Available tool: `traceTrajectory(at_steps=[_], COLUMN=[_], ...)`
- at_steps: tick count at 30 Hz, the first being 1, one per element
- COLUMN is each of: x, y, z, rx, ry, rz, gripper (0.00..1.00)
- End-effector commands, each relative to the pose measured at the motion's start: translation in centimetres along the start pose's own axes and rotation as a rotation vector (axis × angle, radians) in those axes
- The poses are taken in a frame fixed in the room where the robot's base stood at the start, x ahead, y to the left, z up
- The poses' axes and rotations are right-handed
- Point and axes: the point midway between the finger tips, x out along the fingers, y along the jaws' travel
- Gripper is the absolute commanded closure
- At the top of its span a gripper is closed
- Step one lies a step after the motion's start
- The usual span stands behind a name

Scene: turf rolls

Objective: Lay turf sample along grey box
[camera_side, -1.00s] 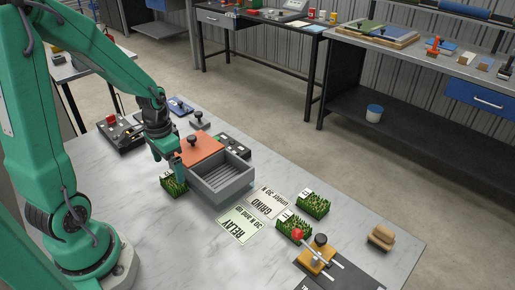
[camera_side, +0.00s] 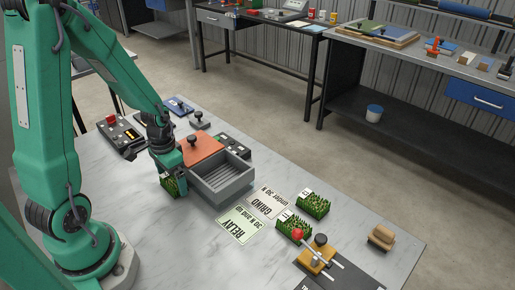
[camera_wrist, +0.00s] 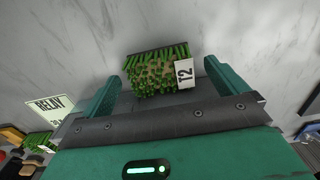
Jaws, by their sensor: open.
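The turf sample tagged T2 (camera_wrist: 152,74) lies between my gripper's two green fingers in the wrist view, its white tag on the right. In the side view the same turf (camera_side: 170,186) is partly hidden behind a finger. My gripper (camera_wrist: 160,92) is open around it; I cannot tell whether a finger touches the turf. The gripper also shows in the side view (camera_side: 172,178), low at the left of the grey box (camera_side: 224,188). The box has ridges inside and an orange lid (camera_side: 201,151) with a black knob over its far left part.
A green RELAY card (camera_side: 239,224) and a white GRIND card (camera_side: 267,205) lie right of the box. Two more turf samples (camera_side: 313,205) (camera_side: 292,229), a yellow-based device (camera_side: 317,258) and a brown block (camera_side: 381,237) stand farther right. Front marble is clear.

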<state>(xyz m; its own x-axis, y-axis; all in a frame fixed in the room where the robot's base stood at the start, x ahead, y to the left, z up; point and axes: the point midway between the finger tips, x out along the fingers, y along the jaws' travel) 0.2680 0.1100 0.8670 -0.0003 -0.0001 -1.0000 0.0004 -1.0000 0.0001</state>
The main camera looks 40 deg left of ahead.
Motion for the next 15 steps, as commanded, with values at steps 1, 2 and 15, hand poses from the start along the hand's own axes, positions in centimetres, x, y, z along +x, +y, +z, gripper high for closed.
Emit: traceTrajectory(at_steps=[1, 2, 15], x=[-0.01, -0.01, -0.03], y=[0.0, 0.0, -0.01], z=[-0.01, -0.01, -0.03], rx=[0.0, 0.0, 0.0], ry=[0.0, 0.0, 0.001], rz=[0.0, 0.0, 0.0], gripper=[0.02, 0.02, 0.57])
